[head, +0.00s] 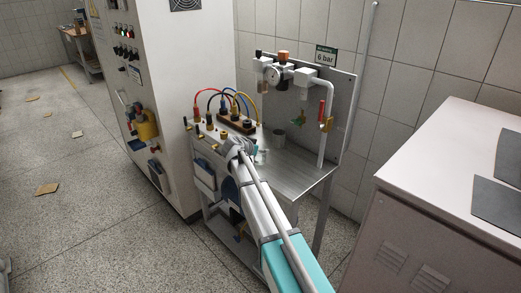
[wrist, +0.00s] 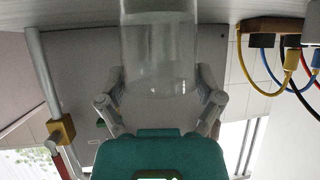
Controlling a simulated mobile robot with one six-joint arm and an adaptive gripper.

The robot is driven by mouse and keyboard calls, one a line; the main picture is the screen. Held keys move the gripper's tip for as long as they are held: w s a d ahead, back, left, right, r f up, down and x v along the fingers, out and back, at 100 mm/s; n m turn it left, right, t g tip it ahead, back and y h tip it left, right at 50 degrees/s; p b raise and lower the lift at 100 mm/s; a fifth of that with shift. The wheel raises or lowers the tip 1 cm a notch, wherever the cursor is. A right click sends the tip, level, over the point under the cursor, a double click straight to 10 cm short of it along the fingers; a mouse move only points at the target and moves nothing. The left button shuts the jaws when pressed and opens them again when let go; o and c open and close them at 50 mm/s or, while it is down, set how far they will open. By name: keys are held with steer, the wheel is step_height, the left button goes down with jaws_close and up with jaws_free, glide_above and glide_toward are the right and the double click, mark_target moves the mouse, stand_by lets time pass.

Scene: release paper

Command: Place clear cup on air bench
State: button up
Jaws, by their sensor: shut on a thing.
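The clear cup (wrist: 160,45) is a see-through cylinder between the two fingers of my gripper (wrist: 160,88) in the wrist view, with the fingers shut on it. In the head view my gripper (head: 243,149) is over the left part of the air bench (head: 302,172), a grey metal table with a back panel and a "6 bar" sign. Part of the cup (head: 262,157) shows faintly beside the gripper there. I cannot tell whether the cup touches the bench top. My arm hides the bench's front middle.
A terminal block (head: 236,122) with coloured cables stands at the bench's left. A red-handled valve (head: 323,115) hangs on the panel at right. The bench top's right part is clear. A white cabinet (head: 455,150) stands right.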

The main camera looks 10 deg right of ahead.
steer(key=o, duration=0.8)
steer(key=shift+f, duration=0.1)
steer(key=shift+c, duration=0.2)
steer(key=shift+r, duration=0.2)
steer(key=shift+s+a+r+p, duration=0.15)
steer(key=shift+p, duration=0.15)
steer(key=p+v, duration=0.5)
steer(key=v, duration=0.6)
steer(key=shift+s, duration=0.25)
steer(key=shift+a, duration=0.15)
